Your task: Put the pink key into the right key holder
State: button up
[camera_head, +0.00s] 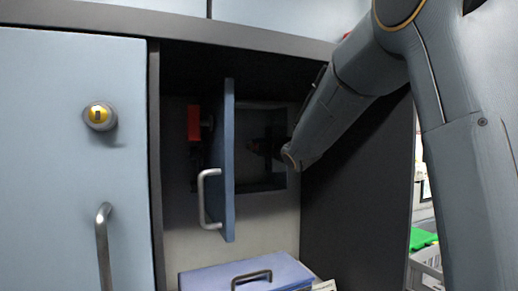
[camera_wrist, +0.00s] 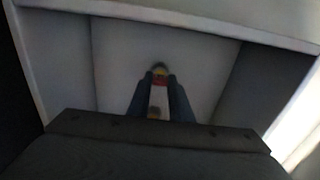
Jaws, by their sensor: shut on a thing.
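My gripper (camera_wrist: 158,92) is shut on a small pale thing with reddish-pink and yellow parts, which looks like the pink key (camera_wrist: 158,97). It points into a pale, box-like recess in the wrist view. In the head view my gripper (camera_head: 265,148) is a dark, unclear shape at the dark opening (camera_head: 272,180) in the cabinet's back wall, right of an open blue door. The key cannot be made out there. No key holder can be told for certain in either view, so I cannot tell the key's distance to one.
The open blue door (camera_head: 229,160) with a silver handle stands edge-on left of my arm. A red part (camera_head: 194,123) is behind it. A blue lidded box (camera_head: 225,278) lies below. A closed cabinet door (camera_head: 60,180) with a yellow-centred lock is at left. A dark side wall (camera_head: 355,200) is at right.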

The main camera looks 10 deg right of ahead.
jog(key=shift+w, duration=0.2)
jog(key=o, duration=1)
jog(key=shift+c, duration=0.2)
jog(key=shift+v, duration=1.5)
jog(key=v, duration=0.7)
jog(key=shift+a, duration=0.1)
dwell(0.4)
